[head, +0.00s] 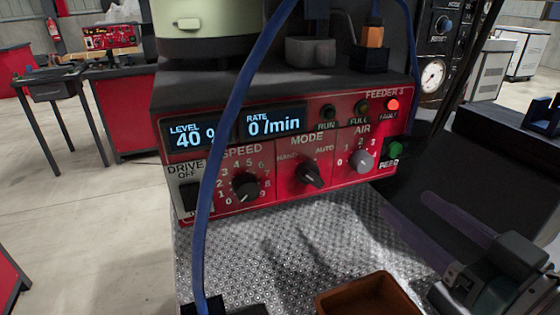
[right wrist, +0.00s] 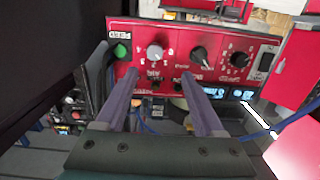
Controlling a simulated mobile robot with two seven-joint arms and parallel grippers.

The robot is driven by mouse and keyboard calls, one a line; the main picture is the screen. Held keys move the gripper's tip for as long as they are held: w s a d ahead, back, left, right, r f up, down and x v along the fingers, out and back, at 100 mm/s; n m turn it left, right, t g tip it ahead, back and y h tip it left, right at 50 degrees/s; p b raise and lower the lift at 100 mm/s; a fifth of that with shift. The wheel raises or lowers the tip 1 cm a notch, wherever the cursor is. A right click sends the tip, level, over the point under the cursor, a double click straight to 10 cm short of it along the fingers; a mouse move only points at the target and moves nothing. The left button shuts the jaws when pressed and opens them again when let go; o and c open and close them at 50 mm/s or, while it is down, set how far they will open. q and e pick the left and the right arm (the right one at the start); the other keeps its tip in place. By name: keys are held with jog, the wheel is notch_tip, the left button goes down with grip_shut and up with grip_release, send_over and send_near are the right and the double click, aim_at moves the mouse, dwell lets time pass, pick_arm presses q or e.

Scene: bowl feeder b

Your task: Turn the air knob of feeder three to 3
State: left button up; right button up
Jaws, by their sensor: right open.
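The red feeder panel (head: 290,185) faces me, with a label that reads FEEDER and a number I cannot read surely. Its grey air knob (head: 362,161) is at the right, under a scale from 0 to 3; I cannot tell where it points. In the right wrist view the panel is upside down, with the air knob (right wrist: 154,52) just beyond the fingertips. My right gripper (head: 398,212) is open and empty, low and right of the knob in the head view. Its two purple fingers (right wrist: 160,74) are apart and point at the panel. My left gripper is not in view.
The black mode knob (head: 312,174) and speed knob (head: 245,187) are left of the air knob. A green button (head: 395,149) is close on its right. A blue cable (head: 217,150) hangs before the panel. A brown tray (head: 325,302) lies below on the metal plate (head: 240,265).

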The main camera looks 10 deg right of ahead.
aim_at(366, 167)
jog(key=shift+t, duration=0.3)
jog(key=w, duration=0.3)
jog(key=w+b, duration=0.1)
jog(key=w, duration=0.5)
jog(key=shift+w+a+f, duration=0.3)
jog(key=shift+w, duration=0.1)
pick_arm(q)
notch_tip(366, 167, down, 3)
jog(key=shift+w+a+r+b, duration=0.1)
jog(key=shift+b, duration=0.2)
pick_arm(e)
jog(key=shift+w, duration=0.35)
jog(key=shift+c, duration=0.2)
grip_shut()
